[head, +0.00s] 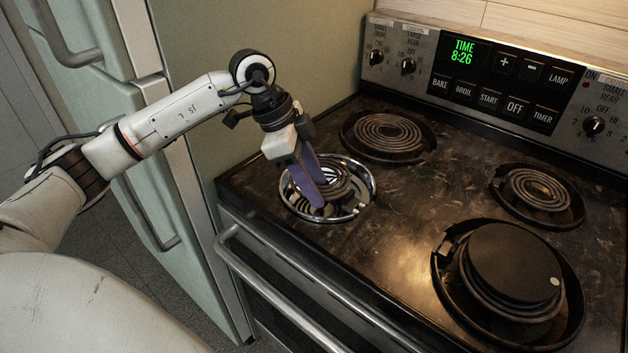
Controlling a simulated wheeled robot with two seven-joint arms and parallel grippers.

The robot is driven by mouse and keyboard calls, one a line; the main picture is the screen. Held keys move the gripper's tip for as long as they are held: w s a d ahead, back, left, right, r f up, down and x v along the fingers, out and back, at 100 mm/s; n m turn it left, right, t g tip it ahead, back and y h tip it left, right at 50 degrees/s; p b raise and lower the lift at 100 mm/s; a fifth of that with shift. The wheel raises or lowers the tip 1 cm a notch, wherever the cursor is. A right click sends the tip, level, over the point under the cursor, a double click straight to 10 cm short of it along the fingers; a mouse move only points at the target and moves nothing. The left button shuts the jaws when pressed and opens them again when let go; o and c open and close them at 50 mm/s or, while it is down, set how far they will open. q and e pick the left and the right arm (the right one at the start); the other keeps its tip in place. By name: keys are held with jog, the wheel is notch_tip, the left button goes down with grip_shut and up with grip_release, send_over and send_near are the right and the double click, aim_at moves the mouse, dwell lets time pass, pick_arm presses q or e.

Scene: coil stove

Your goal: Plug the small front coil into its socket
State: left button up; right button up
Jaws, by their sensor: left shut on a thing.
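The small front coil (340,181) is a dark spiral at the front left of the stove. It sits tilted in or just over a shiny chrome drip bowl (363,205). My left gripper (318,193) reaches down into the bowl from above, with its purple fingers shut on the coil's left side. The fingers hide part of the coil. The socket and the coil's plug end cannot be made out. My right gripper is not in view.
A large rear coil (388,134) lies behind the bowl. The control panel (500,80) rises at the back. The oven handle (290,310) runs along the front, and a green fridge (150,215) stands close left.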

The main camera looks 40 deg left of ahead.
pick_arm(q)
jog(key=shift+d+p, duration=0.3)
jog(key=shift+d, duration=0.55)
jog(key=shift+p, duration=0.5)
dwell(0.6)
jog(key=shift+f, duration=0.1)
jog(key=o, duration=1.5)
jog(key=shift+s, duration=0.1)
jog(key=shift+c, duration=0.2)
notch_tip(320, 180, up, 3)
jog(key=shift+f+p, duration=0.1)
jog(key=shift+p, duration=0.95)
jog(key=shift+r, duration=2.65)
